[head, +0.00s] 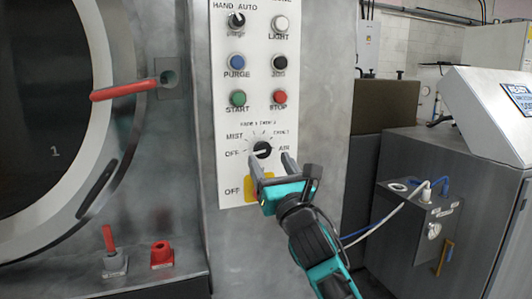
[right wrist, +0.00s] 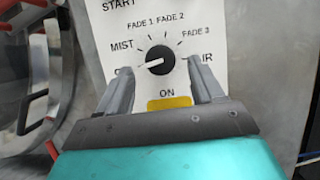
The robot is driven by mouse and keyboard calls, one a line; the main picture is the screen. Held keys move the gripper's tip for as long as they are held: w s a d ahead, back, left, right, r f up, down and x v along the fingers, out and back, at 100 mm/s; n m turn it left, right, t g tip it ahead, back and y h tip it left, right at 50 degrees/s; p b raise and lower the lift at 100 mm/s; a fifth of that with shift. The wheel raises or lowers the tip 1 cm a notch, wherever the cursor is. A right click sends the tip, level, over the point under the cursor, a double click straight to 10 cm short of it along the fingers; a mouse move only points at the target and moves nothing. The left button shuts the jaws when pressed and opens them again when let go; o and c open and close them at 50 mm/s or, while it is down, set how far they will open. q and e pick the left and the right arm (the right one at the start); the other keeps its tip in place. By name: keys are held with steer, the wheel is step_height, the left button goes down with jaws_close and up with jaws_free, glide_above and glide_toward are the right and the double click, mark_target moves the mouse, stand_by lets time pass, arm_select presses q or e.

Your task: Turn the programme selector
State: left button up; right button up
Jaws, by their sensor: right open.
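The programme selector is a round black knob (head: 263,149) low on the white control panel (head: 256,103). In the right wrist view the knob (right wrist: 160,60) has a white pointer line toward the left, near the OFF mark, below MIST. My right gripper (head: 273,160) is open just below and in front of the knob. In the right wrist view its two fingers (right wrist: 162,82) stand on either side of the knob's lower part, with no contact to be seen. A yellow patch (right wrist: 169,103) marked ON lies below the knob. My left gripper is not in view.
Above the selector are green START (head: 238,98), red STOP (head: 280,97), blue and black buttons. A red door handle (head: 123,90) juts out at left beside the round door. A grey cabinet (head: 440,190) with hoses stands at right.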

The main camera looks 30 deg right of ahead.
mark_target(263, 150)
steer(key=shift+x, duration=1.75)
steer(key=shift+c, duration=0.4)
steer(key=c, duration=0.9)
